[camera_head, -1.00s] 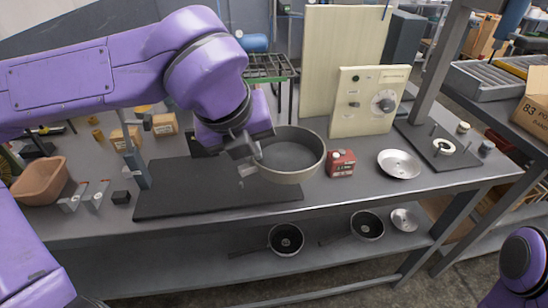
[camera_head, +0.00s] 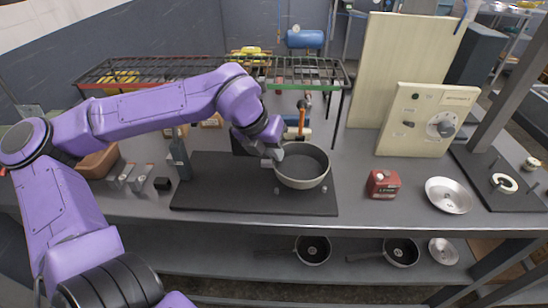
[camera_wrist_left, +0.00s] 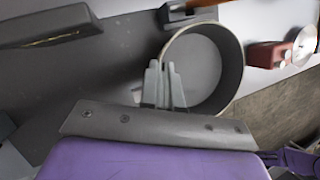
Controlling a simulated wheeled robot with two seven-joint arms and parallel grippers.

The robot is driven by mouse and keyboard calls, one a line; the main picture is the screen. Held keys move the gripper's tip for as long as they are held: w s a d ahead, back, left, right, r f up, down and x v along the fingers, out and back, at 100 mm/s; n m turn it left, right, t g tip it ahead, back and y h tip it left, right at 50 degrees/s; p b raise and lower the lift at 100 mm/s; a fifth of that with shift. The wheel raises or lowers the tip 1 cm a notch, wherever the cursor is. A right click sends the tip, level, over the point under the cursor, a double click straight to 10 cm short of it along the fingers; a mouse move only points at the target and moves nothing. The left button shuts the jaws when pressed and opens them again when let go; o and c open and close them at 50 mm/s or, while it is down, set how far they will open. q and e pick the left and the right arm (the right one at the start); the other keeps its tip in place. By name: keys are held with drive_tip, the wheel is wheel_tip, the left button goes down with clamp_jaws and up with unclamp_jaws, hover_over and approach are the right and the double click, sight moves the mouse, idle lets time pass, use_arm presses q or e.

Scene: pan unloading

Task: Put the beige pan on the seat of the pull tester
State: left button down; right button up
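The beige pan (camera_head: 315,183), round with a grey inside, is over the right part of a black mat (camera_head: 215,195) on the bench. I cannot tell whether it rests on the mat or hangs just above it. My left gripper (camera_head: 276,155) is at the pan's left rim. In the left wrist view its two fingers (camera_wrist_left: 165,85) straddle the wall of the pan (camera_wrist_left: 232,75) with little gap. My right gripper is out of view. A dark plate with posts and a white ring (camera_head: 503,183) is at the far right; I cannot tell which fixture is the pull tester.
A red box (camera_head: 383,184), a silver dish (camera_head: 448,195) and a dial panel (camera_head: 425,120) stand right of the mat. A grey post (camera_head: 180,160) stands at the mat's left. A hammer-like tool (camera_head: 301,115) is behind the pan. Dark pans (camera_head: 312,249) lie on the lower shelf.

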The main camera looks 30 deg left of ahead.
use_arm(q)
wheel_tip(320, 180, down, 3)
drive_tip(key=shift+w+a+f, duration=0.1)
drive_tip(key=shift+w, duration=0.05)
drive_tip(key=c, duration=1.4)
unclamp_jaws()
drive_tip(key=shift+o, duration=0.2)
drive_tip(key=v, duration=1.2)
